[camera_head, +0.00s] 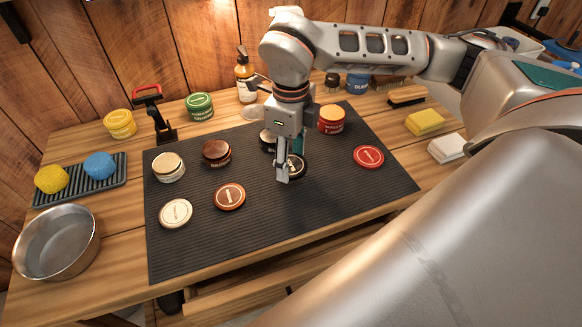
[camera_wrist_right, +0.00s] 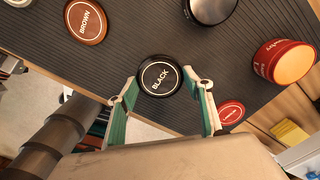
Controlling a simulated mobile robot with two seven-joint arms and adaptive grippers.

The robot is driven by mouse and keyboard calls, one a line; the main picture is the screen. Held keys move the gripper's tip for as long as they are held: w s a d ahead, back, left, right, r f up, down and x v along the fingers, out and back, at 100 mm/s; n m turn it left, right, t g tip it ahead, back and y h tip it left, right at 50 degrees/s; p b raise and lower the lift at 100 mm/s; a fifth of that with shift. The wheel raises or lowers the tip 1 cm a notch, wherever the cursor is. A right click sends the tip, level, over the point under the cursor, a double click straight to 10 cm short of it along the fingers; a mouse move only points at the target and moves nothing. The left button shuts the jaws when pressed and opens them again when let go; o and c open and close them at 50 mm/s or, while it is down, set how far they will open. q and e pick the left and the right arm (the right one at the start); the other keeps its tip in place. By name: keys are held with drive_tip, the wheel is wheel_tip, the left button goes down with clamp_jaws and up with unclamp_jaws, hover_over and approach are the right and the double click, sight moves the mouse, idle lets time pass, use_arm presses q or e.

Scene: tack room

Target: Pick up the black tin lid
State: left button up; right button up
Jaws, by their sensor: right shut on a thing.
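The black tin lid (camera_head: 297,167) is a round black disc with a pale ring. In the right wrist view the lid (camera_wrist_right: 159,76) reads BLACK and lies between my fingertips. My right gripper (camera_head: 288,167) points down over the mat and is shut on the lid; it also shows in the right wrist view (camera_wrist_right: 162,88). I cannot tell whether the lid touches the mat. The black tin (camera_head: 267,141) stands just behind, partly hidden by my gripper. My left gripper is not in view.
The dark ribbed mat (camera_head: 330,206) also carries a brown lid (camera_head: 230,197), a white lid (camera_head: 176,213), a red lid (camera_head: 368,157), a red tin (camera_head: 331,119), a brown tin (camera_head: 217,152) and a white tin (camera_head: 168,167). A metal bowl (camera_head: 57,243) stands at left. The mat's front is clear.

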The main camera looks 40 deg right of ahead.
sight(290, 165)
wheel_tip(290, 165, up, 15)
drive_tip(key=w+d+f+n+p, duration=0.1)
drive_tip(key=w+f+n+p, duration=0.1)
drive_tip(key=w+f, duration=0.1)
drive_tip(key=w+f+n+p, duration=0.3)
drive_tip(key=w, duration=0.2)
drive_tip(key=w+d+f+n+p, duration=0.1)
drive_tip(key=w+f+n+p, duration=0.1)
drive_tip(key=w+f+n, duration=0.1)
drive_tip(key=shift+w+d+p, duration=0.35)
drive_tip(key=shift+w+p, duration=0.05)
drive_tip(key=shift+w, duration=0.2)
drive_tip(key=shift+w+d+f+n, duration=0.2)
drive_tip(key=shift+f+n, duration=0.3)
drive_tip(key=shift+f, duration=2.95)
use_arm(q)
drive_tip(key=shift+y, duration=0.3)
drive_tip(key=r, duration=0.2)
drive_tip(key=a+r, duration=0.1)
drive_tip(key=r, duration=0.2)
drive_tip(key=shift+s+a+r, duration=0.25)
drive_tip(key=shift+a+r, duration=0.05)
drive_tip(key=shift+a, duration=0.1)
use_arm(e)
drive_tip(key=shift+f, duration=0.1)
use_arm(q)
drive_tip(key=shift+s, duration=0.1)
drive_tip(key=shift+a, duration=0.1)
